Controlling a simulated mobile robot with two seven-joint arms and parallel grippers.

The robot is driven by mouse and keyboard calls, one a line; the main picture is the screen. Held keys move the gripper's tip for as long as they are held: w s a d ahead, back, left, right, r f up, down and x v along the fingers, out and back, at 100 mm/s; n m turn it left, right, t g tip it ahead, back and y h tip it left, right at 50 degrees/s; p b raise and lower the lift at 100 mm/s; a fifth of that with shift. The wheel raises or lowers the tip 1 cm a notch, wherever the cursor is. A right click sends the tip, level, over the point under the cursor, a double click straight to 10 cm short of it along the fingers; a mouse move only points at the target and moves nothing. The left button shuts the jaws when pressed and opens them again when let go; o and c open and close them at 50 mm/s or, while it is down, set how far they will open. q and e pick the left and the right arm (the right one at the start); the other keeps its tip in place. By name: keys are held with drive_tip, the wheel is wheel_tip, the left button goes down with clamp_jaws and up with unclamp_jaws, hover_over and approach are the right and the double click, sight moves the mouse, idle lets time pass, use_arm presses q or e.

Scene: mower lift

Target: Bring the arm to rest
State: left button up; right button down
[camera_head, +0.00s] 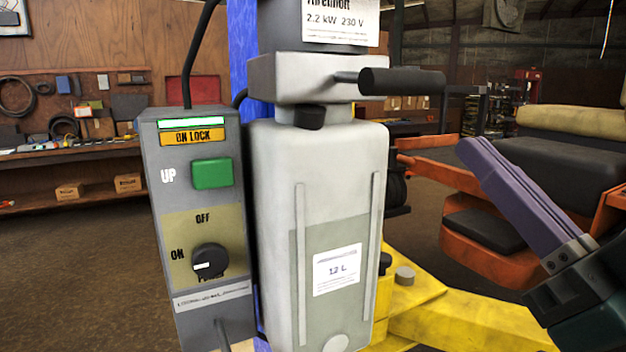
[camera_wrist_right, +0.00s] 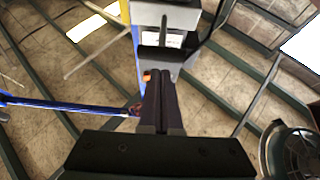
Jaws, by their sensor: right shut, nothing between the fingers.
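My right gripper (camera_head: 472,152) is in the right of the head view, its two purple-grey fingers together and pointing up and to the left. It is shut and empty, apart from the black lever handle (camera_head: 415,82) of the grey pump unit (camera_head: 340,170). In the right wrist view the dark fingers (camera_wrist_right: 161,75) lie side by side, pointing toward a grey unit (camera_wrist_right: 170,15) on the post. My left gripper is in neither view.
The control box (camera_head: 200,300) has a lit green strip above "ON LOCK", a green UP button (camera_head: 212,173) and a black knob (camera_head: 209,261) with its white mark toward ON. A mower with a dark seat (camera_head: 560,155) stands behind my right gripper. Yellow lift parts (camera_head: 450,315) lie low.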

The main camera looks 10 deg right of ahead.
wheel_tip(320, 180, down, 15)
drive_tip(key=s+m+g+h, duration=0.25)
drive_tip(key=g+h, duration=0.35)
drive_tip(key=g, duration=0.4)
drive_tip(key=s+d+f+g+h, duration=0.1)
drive_tip(key=s+f+g, duration=0.3)
drive_tip(key=s, duration=0.5)
drive_tip(key=s+d+f+g, duration=0.1)
drive_tip(key=s+f+g, duration=0.1)
drive_tip(key=s+g, duration=0.5)
wheel_tip(320, 180, up, 26)
drive_tip(key=t+p, duration=0.1)
drive_tip(key=p, duration=2.6)
drive_tip(key=shift+s+r+n+t, duration=0.2)
drive_tip(key=shift+s+n+t, duration=0.1)
drive_tip(key=shift+n, duration=0.15)
